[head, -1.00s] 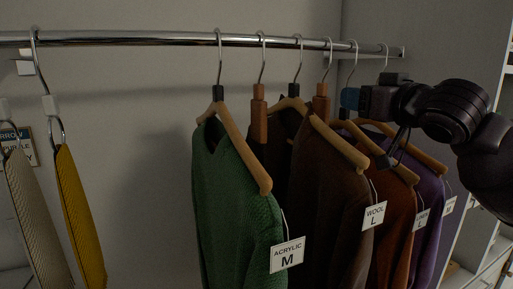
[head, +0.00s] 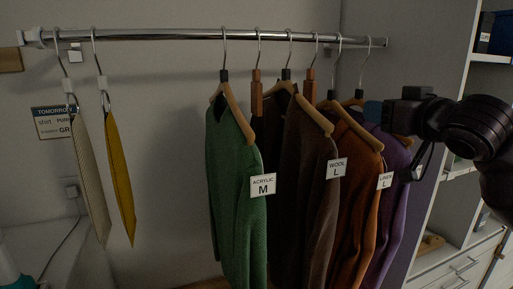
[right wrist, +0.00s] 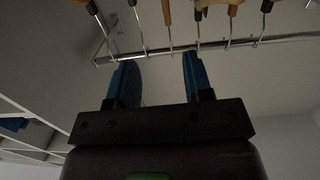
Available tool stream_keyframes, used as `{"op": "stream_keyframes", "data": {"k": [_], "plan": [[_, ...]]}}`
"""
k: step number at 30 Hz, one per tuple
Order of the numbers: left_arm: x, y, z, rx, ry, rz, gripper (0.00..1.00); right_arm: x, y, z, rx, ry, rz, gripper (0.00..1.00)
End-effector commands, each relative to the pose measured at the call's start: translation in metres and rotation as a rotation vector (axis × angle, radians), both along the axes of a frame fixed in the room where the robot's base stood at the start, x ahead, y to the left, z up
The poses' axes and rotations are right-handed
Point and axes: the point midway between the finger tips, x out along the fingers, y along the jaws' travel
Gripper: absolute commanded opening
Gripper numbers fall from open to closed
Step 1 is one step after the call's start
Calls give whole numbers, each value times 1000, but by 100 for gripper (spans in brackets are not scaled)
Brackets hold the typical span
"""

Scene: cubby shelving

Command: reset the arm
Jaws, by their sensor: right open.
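My right arm comes in from the right in the head view, with its gripper (head: 373,111) in front of the purple garment (head: 388,190) at the right end of the rail. In the right wrist view the gripper (right wrist: 157,82) has two blue fingers spread apart with nothing between them. The rail and several hanger hooks show beyond the fingers there. My left gripper is not in view.
A metal rail (head: 170,36) holds a green sweater (head: 235,190) tagged acrylic M, a brown one (head: 310,190) tagged wool L, and an orange one (head: 358,195). Shelving (head: 460,200) stands right. The rail's middle-left stretch is free.

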Motion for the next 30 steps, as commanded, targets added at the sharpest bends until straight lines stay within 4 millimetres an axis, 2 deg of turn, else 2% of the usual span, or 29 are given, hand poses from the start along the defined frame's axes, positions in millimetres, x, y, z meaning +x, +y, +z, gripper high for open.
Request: {"op": "stream_keyframes", "data": {"k": [1,5,8,14,21,26,30], "plan": [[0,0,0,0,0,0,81,1,0,-19,-4,27,-4,46],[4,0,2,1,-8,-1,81,-1,-1,-62,-27,86,-23,46],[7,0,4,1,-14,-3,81,-6,-3,-103,-49,146,-41,46],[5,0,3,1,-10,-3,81,-32,-9,-199,-97,295,-87,46],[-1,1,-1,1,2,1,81,-86,-17,-300,-150,488,-148,46],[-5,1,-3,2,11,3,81,-134,-23,-358,-180,625,-189,46],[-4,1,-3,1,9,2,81,-181,-27,-401,-205,753,-225,46]]}}
